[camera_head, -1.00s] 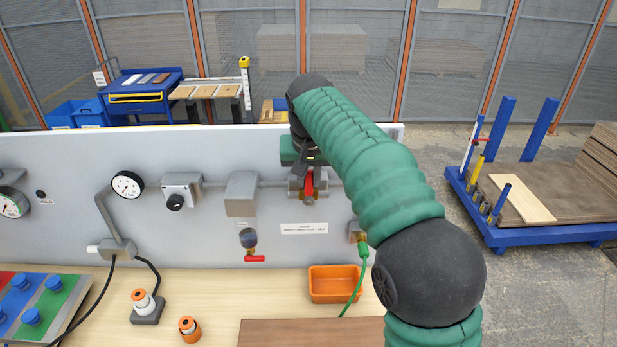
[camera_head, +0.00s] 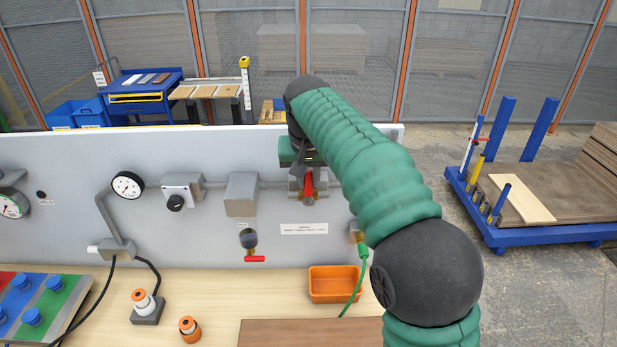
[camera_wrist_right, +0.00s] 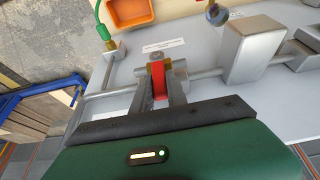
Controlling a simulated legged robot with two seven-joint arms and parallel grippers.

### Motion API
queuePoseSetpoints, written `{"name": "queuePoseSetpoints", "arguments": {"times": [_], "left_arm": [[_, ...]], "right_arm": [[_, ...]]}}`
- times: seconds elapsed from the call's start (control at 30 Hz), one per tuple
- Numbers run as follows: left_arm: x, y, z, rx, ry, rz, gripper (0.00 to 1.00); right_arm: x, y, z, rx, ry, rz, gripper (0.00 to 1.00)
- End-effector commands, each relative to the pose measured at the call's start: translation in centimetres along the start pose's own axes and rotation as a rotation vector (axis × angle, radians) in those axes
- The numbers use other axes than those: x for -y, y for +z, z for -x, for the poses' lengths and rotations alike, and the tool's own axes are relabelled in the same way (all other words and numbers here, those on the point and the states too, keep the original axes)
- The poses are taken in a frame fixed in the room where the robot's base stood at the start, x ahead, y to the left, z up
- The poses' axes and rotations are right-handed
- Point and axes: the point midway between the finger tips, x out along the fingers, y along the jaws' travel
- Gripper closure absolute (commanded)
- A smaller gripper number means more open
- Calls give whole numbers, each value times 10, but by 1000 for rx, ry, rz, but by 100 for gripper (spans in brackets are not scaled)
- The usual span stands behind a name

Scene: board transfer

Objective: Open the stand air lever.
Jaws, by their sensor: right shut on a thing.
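The red air lever (camera_head: 308,184) sits on a valve on the grey pipe of the upright panel, and it points down in the head view. My right gripper (camera_head: 304,172) reaches to it from above. In the right wrist view the gripper (camera_wrist_right: 160,84) has its two dark fingers on either side of the red lever (camera_wrist_right: 158,78), shut on it. The gripper and forearm partly hide the valve in the head view. My left gripper is not in view.
An orange bin (camera_head: 333,298) stands on the bench below, with a green hose (camera_head: 360,275) beside it. A gauge (camera_head: 127,185) and a grey box (camera_head: 241,194) are on the panel to the left. A blue cart (camera_head: 530,238) stands at right.

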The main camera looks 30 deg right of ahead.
Motion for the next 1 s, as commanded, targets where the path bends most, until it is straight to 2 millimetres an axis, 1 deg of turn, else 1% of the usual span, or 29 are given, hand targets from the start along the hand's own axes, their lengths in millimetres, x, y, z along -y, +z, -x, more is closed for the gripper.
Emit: {"name": "queuePoseSetpoints", "arguments": {"times": [0.27, 0.6, 0.8, 1.0], "left_arm": [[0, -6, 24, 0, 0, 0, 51], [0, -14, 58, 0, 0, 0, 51], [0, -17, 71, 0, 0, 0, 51], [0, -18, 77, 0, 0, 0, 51]], "right_arm": [[11, -1, 4, 3, 112, 52, 100], [29, 0, -1, 2, 347, 148, 100], [37, 2, -6, 1, 461, 195, 100], [41, 4, -10, -1, 530, 221, 100]]}}
